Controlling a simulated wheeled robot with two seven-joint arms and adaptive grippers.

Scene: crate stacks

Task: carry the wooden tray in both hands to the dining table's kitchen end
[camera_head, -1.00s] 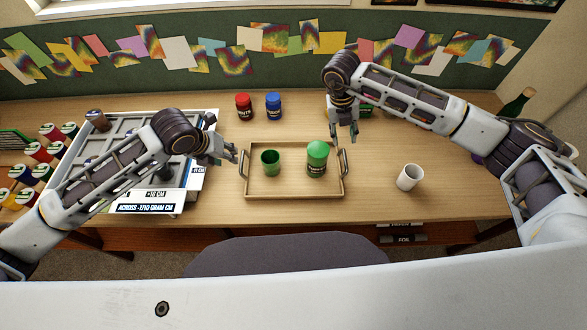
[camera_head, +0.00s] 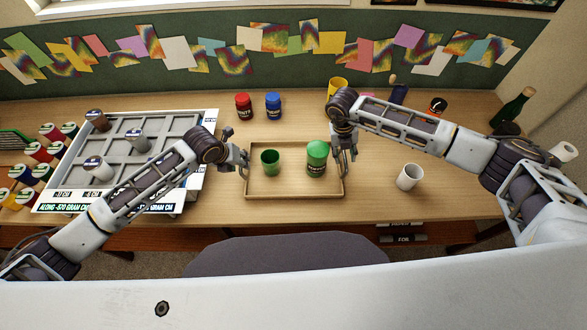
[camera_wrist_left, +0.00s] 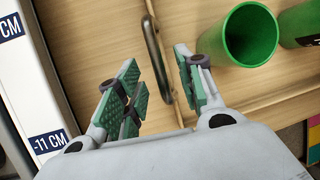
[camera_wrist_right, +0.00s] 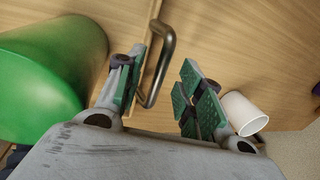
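The wooden tray (camera_head: 290,196) lies on the desk with a dark handle at each end. A green cup (camera_head: 270,163) and a green lidded jar (camera_head: 317,160) stand in it. My left gripper (camera_head: 240,160) is open at the left end; in the left wrist view the left handle (camera_wrist_left: 155,60) lies between its fingers (camera_wrist_left: 163,85). My right gripper (camera_head: 347,152) is open at the right end; in the right wrist view the right handle (camera_wrist_right: 168,50) lies between its fingers (camera_wrist_right: 160,90). Neither gripper visibly clamps its handle.
A white cup (camera_head: 409,178) stands right of the tray. A grey compartment board (camera_head: 120,165) with several jars lies at the left, under my left arm. Red (camera_head: 243,106) and blue (camera_head: 273,105) jars stand behind the tray. A chair (camera_head: 290,255) is at the desk's front.

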